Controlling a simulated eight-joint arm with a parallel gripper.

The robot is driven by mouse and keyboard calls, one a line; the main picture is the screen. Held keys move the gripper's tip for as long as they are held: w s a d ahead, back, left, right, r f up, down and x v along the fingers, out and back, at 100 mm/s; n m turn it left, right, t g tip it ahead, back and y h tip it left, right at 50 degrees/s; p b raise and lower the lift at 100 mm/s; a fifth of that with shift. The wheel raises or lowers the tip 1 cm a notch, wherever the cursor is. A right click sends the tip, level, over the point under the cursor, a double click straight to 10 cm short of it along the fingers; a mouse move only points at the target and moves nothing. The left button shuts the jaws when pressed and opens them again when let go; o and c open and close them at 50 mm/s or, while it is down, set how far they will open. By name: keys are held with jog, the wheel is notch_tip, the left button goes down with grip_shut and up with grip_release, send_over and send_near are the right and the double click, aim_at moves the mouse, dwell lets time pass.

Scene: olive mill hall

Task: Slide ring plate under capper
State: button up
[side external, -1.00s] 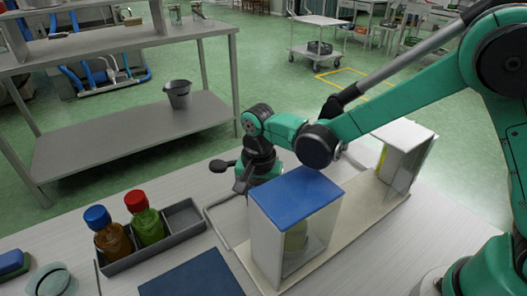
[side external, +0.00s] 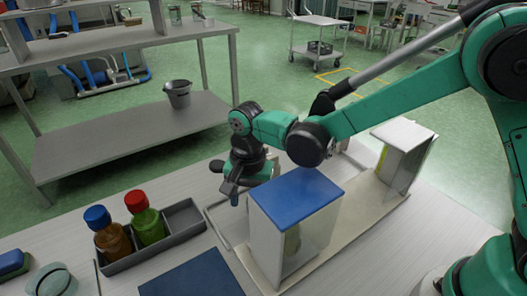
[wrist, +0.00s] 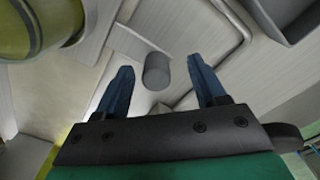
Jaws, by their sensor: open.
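My gripper (side external: 234,192) hangs left of the blue-topped housing (side external: 296,192), above the pale base at its back left. The housing is probably the capper. In the wrist view my gripper (wrist: 163,90) is open, its two blue fingers apart and pointing at a short grey knob (wrist: 157,72). The knob lies between and slightly beyond the fingertips, on a pale plate that may be the ring plate. I cannot tell whether the fingers touch it. A yellow-green rounded object (wrist: 38,24) shows at upper left of the wrist view. The ring itself is not clear.
A grey tray (side external: 184,222) with an orange bottle (side external: 112,240) and a green bottle (side external: 147,222) stands left. A dark blue mat (side external: 192,276) lies in front. A second white housing (side external: 401,160) stands at the right end of the base. A shelf unit (side external: 130,138) is behind.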

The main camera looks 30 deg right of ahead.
jog(key=shift+r, duration=2.4)
